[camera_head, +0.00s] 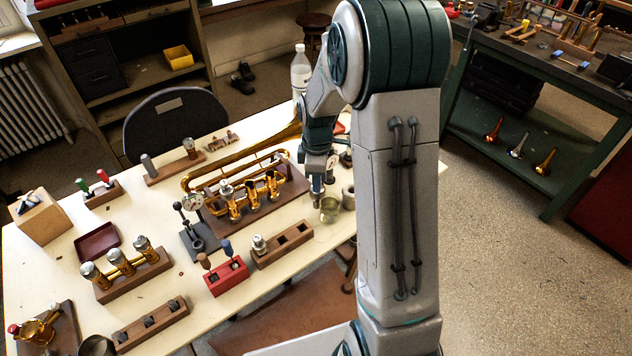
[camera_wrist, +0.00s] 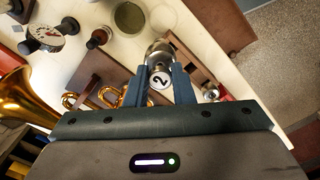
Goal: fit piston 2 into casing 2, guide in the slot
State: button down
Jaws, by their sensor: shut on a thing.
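My gripper (camera_wrist: 158,78) is shut on piston 2 (camera_wrist: 158,52), a silver piston whose white cap is marked "2". In the head view my gripper (camera_head: 317,188) is above the table's right part, near a greenish glass jar; the piston is hard to make out there. The brass horn (camera_head: 240,172) lies on a brown board to the left, with three upright casings. A silver-topped piston (camera_head: 226,187) stands in the left one. The middle one, casing 2 (camera_head: 253,191), is apart from my gripper. Its slot is too small to see.
The glass jar (camera_head: 329,208) stands close to my gripper. A wooden rack (camera_head: 284,244) holds one piston at its left end. A dial gauge stand (camera_head: 200,240), a red block with handles (camera_head: 227,276) and another valve set (camera_head: 132,275) crowd the front and left.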

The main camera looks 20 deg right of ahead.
jog(key=w+a+r+m, duration=0.5)
jog(key=w+r+m, duration=0.1)
jog(key=m, duration=1.1)
jog(key=w+a+f+n+b, duration=0.1)
jog(key=w+a+n, duration=0.2)
jog(key=n, duration=1.3)
jog(key=w+a+f+n+b, duration=0.2)
jog(key=a+n, duration=0.6)
jog(key=n, duration=0.8)
jog(key=shift+w+a+f, duration=0.3)
jog(key=shift+w, duration=0.75)
